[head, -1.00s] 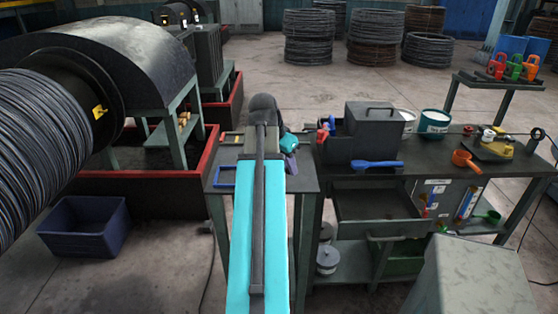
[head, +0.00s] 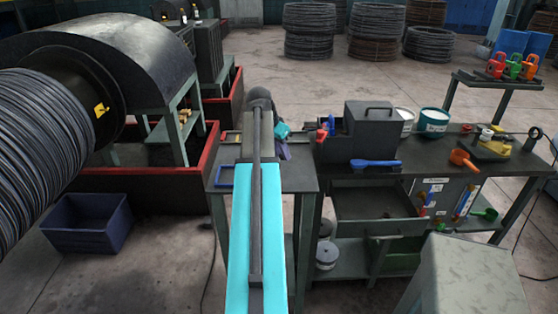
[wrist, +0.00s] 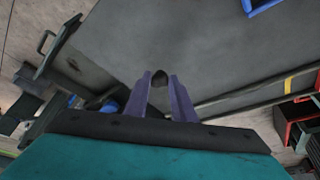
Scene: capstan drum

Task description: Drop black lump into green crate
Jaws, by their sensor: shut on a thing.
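My gripper (wrist: 159,98) has two purple fingers shut on a small black lump (wrist: 160,79), which shows between the fingertips in the wrist view. In the head view, my gripper (head: 284,150) is small beside the end of my arm, above the small grey table, and the lump cannot be made out. A dark green box-like shape, possibly the green crate (head: 402,264), sits low under the bench on the right, mostly hidden by the bench front. My gripper is well to its left and higher.
The small table (head: 300,180) carries blue and yellow frames. A blue bin (head: 88,224) stands on the floor at left, near a red-edged tray.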

